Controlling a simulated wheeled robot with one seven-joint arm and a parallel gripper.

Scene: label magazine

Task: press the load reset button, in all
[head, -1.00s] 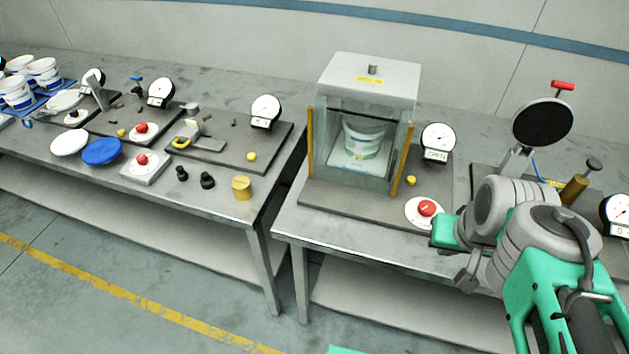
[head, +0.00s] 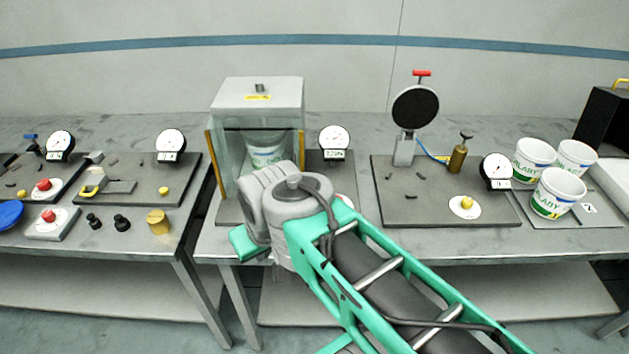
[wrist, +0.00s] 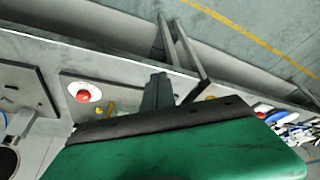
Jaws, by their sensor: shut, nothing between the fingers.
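No button label reading "load reset" is legible. In the wrist view a red button (wrist: 83,96) on a white disc sits on the grey plate of the clear-walled box station. In the head view my arm hides that button. Only an edge of its white disc (head: 347,200) shows. My gripper (wrist: 158,88) is shut and empty, to the right of the red button in the wrist view and apart from it. In the head view my gripper (head: 246,243) is near the bench's front edge, below the clear-walled box (head: 258,92), which holds a white tub (head: 265,152).
A station with a black disc (head: 415,108) and a yellow button (head: 467,203) stands to the right, beside several white tubs (head: 552,194). The left bench has red buttons (head: 46,216), black knobs (head: 121,222) and a brass cylinder (head: 158,221). A gap separates the benches.

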